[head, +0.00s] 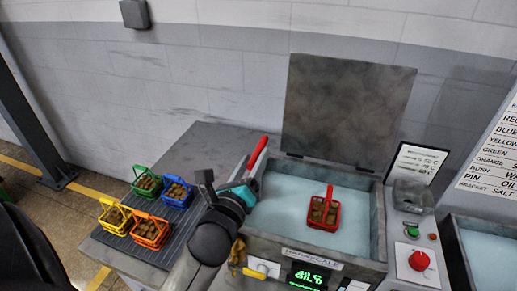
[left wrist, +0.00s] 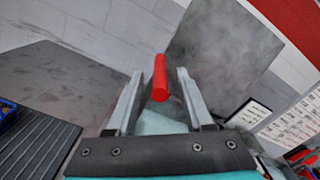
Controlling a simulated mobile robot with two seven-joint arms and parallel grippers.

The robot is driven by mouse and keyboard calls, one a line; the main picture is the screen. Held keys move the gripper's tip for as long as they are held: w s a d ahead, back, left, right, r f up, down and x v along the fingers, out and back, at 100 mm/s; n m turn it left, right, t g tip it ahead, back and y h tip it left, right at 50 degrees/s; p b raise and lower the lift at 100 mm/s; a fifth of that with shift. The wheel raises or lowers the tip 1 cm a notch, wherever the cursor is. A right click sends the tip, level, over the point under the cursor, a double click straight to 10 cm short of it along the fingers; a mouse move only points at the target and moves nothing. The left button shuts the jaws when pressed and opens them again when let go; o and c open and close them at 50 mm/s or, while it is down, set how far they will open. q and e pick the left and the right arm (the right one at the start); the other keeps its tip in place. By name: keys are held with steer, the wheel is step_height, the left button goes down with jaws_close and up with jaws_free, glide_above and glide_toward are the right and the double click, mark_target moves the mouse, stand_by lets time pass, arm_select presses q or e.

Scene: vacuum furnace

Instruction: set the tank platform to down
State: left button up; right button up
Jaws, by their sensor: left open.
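A tank (head: 383,225) of pale blue liquid has its grey lid (head: 345,112) standing open. A red basket (head: 322,212) of brown pieces sits in the tank, its upper part above the liquid. A red lever handle (head: 258,150) slants up at the tank's left side. My left gripper (head: 254,172) is at this handle. In the left wrist view the red handle (left wrist: 160,80) stands between the two spread fingers of my left gripper (left wrist: 157,88), with gaps on both sides. The lever's lower end is hidden. My right gripper is out of view.
Green (head: 147,183), blue (head: 177,192), yellow (head: 116,218) and orange (head: 150,232) baskets stand on a dark ribbed mat (head: 160,258) at left. A green-lit display (head: 307,278) is on the tank front. A red knob (head: 419,260) and another tank (head: 490,250) are at right.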

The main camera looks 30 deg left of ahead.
mark_target(259, 149)
arm_select(q)
steer(key=shift+x, duration=1.8)
jaws_close()
steer(key=shift+r, duration=0.1)
